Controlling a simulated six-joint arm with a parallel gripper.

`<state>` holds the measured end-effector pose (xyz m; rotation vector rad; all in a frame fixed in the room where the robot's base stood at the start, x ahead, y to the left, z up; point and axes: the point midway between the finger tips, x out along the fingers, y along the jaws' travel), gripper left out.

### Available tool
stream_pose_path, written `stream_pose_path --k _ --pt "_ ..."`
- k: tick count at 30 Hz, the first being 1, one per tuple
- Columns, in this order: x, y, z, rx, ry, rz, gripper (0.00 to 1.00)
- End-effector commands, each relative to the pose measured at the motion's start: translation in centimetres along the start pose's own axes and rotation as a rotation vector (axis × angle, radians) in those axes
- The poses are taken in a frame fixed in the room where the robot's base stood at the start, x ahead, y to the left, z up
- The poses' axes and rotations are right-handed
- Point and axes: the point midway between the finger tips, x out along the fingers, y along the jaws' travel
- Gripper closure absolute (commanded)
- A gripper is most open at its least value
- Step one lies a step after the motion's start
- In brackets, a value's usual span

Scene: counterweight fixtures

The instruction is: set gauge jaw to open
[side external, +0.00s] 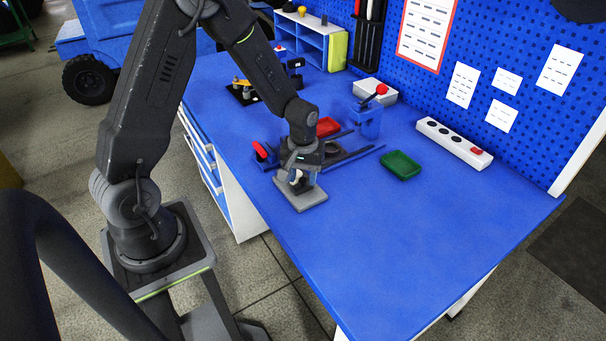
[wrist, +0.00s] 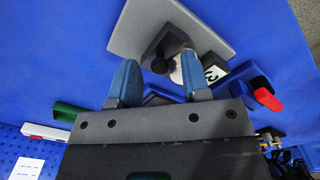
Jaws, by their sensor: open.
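A grey base plate (side external: 304,199) lies on the blue bench under my gripper (side external: 300,178). In the wrist view the plate (wrist: 132,28) carries a dark grey angled block (wrist: 172,38), a dark round knob (wrist: 158,66) and a cream rounded part. This seems to be the gauge. A small white label with black marks (wrist: 213,74) sits beside it. My gripper (wrist: 158,68) is open, with its two blue fingertips on either side of the knob and cream part. I cannot tell whether they touch anything, and the jaw's setting cannot be made out.
A red-tipped blue fixture (side external: 263,154) stands close left of my gripper. Behind are a red tray (side external: 328,126) and a blue lever stand (side external: 367,120). A green tray (side external: 400,166) and a white switch strip (side external: 454,143) are to the right. The front right bench is clear.

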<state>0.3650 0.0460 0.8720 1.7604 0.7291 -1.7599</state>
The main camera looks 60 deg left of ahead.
Motion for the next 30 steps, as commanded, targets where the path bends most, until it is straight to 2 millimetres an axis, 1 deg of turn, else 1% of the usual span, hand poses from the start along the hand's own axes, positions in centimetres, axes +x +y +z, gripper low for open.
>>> stream_pose_path --k 7,8,21,30 --pt "0.08 -0.01 0.01 0.000 0.000 0.000 0.57" --pt "0.08 -0.01 0.01 0.000 0.000 0.000 0.59" --pt "0.04 -0.01 0.01 0.000 0.000 0.000 1.00" --pt "0.03 0.03 0.04 0.000 0.000 0.000 1.00"
